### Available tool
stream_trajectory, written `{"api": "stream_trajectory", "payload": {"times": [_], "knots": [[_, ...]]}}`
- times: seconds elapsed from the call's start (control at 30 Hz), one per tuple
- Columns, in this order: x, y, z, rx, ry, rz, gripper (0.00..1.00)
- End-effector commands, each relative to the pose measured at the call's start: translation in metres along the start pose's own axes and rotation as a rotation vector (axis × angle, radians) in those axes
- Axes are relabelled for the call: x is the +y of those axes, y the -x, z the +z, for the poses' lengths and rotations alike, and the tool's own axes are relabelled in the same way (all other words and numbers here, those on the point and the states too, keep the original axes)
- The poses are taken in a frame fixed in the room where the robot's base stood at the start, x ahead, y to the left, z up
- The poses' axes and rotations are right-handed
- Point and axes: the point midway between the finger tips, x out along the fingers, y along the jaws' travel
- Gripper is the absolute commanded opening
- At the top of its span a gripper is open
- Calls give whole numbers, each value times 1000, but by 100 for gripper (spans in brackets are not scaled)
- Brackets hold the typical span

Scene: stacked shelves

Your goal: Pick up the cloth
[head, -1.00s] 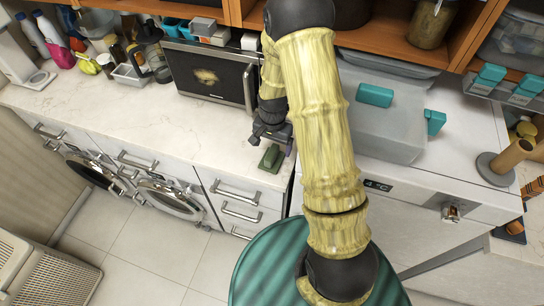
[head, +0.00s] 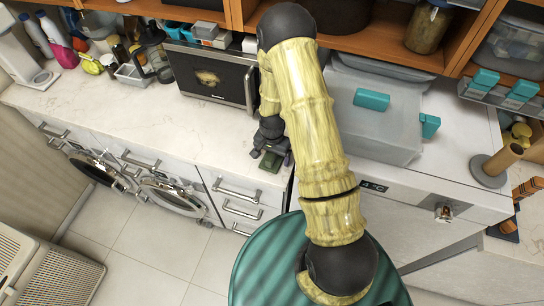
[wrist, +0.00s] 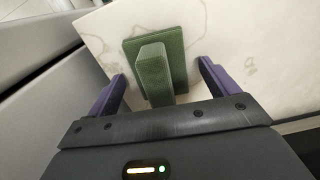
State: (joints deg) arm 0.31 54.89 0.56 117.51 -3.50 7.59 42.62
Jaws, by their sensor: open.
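The green thing that I take for the cloth (wrist: 158,68) lies on the pale counter near its front edge. In the wrist view it has a flat base with a narrow raised part standing up from it. In the head view it is a small dark green patch (head: 271,163), partly hidden by my gripper. My gripper (wrist: 161,73) is open, its two purple fingers on either side of the raised part, with a gap visible on each side. It points down at the counter, close above the green thing.
A microwave (head: 212,80) stands behind my arm on the counter (head: 130,105). A grey lidded bin (head: 372,125) with teal clips is to the right. Wooden shelves (head: 395,45) hang above. The counter left of my gripper is clear.

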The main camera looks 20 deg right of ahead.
Motion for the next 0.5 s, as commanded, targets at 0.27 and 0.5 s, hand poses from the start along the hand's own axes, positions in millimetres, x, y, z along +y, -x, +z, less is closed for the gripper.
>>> {"api": "stream_trajectory", "payload": {"times": [0.27,0.5], "knots": [[0,0,0,0,0,0,86],[0,0,0,0,-1,0,59]]}}
